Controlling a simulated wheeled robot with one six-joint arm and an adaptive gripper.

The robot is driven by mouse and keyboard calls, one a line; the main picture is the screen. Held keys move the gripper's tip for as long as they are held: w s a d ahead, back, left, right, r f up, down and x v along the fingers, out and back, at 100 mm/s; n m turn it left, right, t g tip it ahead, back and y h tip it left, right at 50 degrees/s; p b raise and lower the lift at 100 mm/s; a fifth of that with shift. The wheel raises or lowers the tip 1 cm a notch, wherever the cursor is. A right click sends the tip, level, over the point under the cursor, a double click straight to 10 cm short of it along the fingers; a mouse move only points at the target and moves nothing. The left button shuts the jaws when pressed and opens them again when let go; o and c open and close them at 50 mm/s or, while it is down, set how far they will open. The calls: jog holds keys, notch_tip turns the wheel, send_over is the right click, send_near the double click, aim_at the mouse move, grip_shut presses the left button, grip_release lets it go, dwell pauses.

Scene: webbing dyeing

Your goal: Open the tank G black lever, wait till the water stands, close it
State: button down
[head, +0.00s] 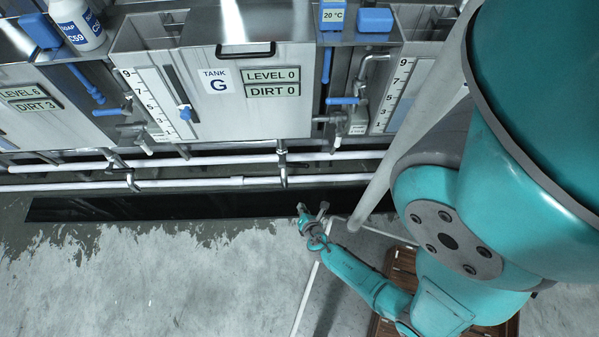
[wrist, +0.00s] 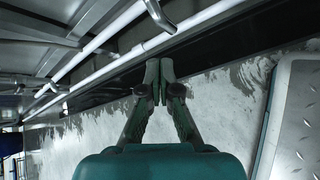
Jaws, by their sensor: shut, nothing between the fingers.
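Tank G (head: 240,118) is a grey metal tank at the top centre of the head view, with a "TANK G" label. Its signs read LEVEL 0 (head: 270,75) and DIRT 0 (head: 272,90). A black bar handle (head: 246,50) is on its upper front. A dark metal valve (head: 331,119) with a blue lever (head: 343,101) is at its lower right. I cannot make out for certain which part is the black lever. My gripper (head: 312,210) is shut and empty, below the tank in the picture and apart from it. Its closed fingers (wrist: 158,77) show in the wrist view.
White pipes (head: 200,160) run along the tanks' lower front, between my gripper and tank G in the picture. A black strip (head: 150,206) lies along the wet floor edge. A soap bottle (head: 77,24) stands at upper left. The concrete floor (head: 160,275) at left is clear.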

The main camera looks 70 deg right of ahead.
aim_at(296, 165)
jog(key=w+d+f+n+h, duration=0.1)
jog(key=w+d, duration=0.2)
jog(key=d, duration=0.4)
jog(key=w+d+f+n+g, duration=0.1)
jog(key=w+d, duration=0.3)
jog(key=d, duration=0.4)
jog(key=shift+d+f+n+h, duration=0.3)
jog(key=shift+f+n+h, duration=0.15)
jog(key=shift+n, duration=0.35)
dwell(0.5)
jog(key=shift+s+d+r, duration=0.1)
jog(key=shift+s+r, duration=0.05)
jog(key=shift+r, duration=0.35)
jog(key=shift+s+d+r, duration=0.1)
jog(key=shift+r, duration=0.4)
